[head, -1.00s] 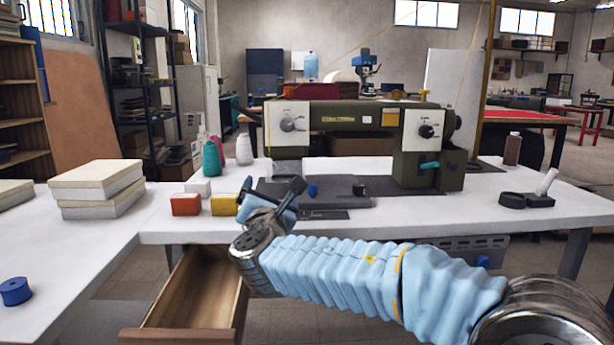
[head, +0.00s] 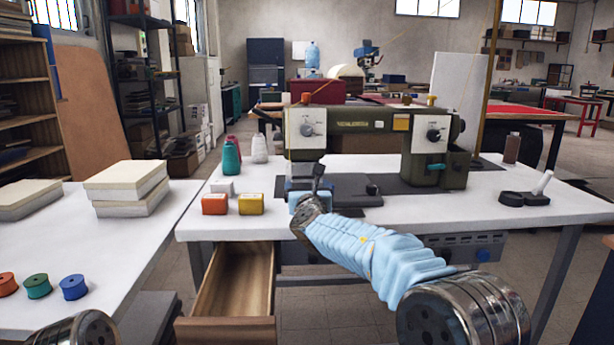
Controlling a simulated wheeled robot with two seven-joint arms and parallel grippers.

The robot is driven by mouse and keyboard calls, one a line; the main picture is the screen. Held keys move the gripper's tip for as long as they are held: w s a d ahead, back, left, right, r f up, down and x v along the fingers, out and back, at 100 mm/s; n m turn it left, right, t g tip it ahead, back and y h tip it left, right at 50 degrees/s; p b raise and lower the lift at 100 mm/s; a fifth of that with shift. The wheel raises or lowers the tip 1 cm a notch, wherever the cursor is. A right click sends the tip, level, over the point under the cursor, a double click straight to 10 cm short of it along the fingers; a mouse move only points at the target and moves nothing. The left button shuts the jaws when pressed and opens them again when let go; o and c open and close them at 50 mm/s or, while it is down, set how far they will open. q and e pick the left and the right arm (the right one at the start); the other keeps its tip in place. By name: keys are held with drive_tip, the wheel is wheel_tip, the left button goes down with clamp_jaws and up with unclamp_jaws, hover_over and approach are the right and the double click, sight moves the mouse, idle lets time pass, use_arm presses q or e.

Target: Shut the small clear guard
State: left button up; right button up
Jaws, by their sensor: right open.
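The olive sewing machine (head: 375,122) stands on the white table (head: 470,205), with its white-faced needle head (head: 305,125) at the left end. My right gripper (head: 305,180) is open just below that head, at the front left of the dark machine bed (head: 350,190). A faint, pale see-through patch shows behind its fingers, under the head. I cannot tell for sure that it is the clear guard, or how far open it stands. The gripper and wrist hide part of this spot. I cannot tell whether the fingers touch anything. My left gripper is out of view.
An open wooden drawer (head: 235,290) sticks out below the table front. Stacked pale blocks (head: 127,190) and bobbins (head: 73,287) lie on the left table.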

sight(306, 178)
drive_tip(key=w+p, duration=0.1)
drive_tip(key=w, duration=0.3)
drive_tip(key=shift+w+r+p, duration=0.1)
drive_tip(key=shift+p, duration=0.2)
drive_tip(key=shift+w, duration=0.4)
drive_tip(key=shift+c, duration=0.2)
drive_tip(key=c, duration=0.7)
drive_tip(key=b, duration=0.3)
drive_tip(key=f+t+b, duration=0.1)
drive_tip(key=b, duration=0.2)
drive_tip(key=shift+w+f, duration=0.15)
drive_tip(key=shift+f, duration=0.1)
drive_tip(key=shift+c, duration=0.3)
drive_tip(key=shift+b, duration=0.45)
drive_tip(key=shift+r, duration=0.25)
